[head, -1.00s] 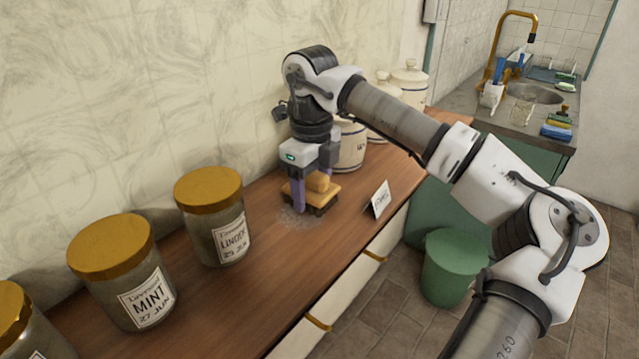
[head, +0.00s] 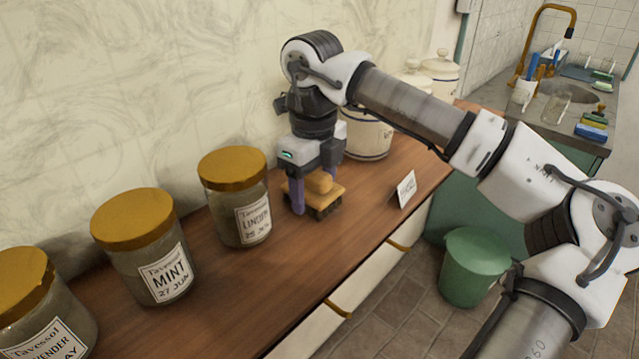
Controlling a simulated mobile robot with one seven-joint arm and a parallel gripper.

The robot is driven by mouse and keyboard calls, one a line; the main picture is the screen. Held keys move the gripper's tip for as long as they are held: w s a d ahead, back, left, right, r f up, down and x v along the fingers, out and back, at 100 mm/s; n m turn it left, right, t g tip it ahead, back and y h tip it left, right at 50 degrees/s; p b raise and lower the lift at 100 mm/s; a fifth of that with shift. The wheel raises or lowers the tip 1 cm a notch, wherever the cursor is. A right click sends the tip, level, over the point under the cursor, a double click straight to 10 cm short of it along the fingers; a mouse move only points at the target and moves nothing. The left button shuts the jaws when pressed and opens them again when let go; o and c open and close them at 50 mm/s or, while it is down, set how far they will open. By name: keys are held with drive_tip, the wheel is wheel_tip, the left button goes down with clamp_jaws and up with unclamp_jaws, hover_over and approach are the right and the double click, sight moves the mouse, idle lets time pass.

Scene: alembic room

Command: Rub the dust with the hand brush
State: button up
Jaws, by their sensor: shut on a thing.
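The hand brush (head: 325,187) has a yellow-tan wooden top with a knob grip and dark bristles. It stands bristles down on the wooden counter, just right of the jar labelled Linden (head: 238,205). My gripper (head: 316,188) points down with its purple fingers shut on the brush, one on either side. No dust shows on the bare counter around the brush now. The surface under the brush is hidden.
Jars labelled Mint (head: 147,255) and Lavender (head: 45,310) stand at left. White canisters (head: 367,138) stand behind my gripper. A small card (head: 404,190) stands at the counter's front edge. A green bin (head: 475,268) is on the floor. A sink counter (head: 565,125) is beyond.

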sight(337, 180)
drive_tip(key=shift+s+a+f+b, duration=0.1)
drive_tip(key=shift+s+a+b, duration=0.3)
drive_tip(key=shift+s+a, duration=0.65)
drive_tip(key=shift+w+a, duration=0.6)
drive_tip(key=shift+w, duration=0.1)
drive_tip(key=shift+w+d+p, duration=1.25)
drive_tip(key=shift+w+d, duration=2.45)
drive_tip(key=shift+d, duration=0.2)
drive_tip(key=shift+a+r+p, duration=0.1)
drive_tip(key=shift+r+p, duration=2.1)
drive_tip(key=shift+r, duration=0.85)
wheel_tip(337, 180, up, 3)
drive_tip(key=shift+p, duration=1.15)
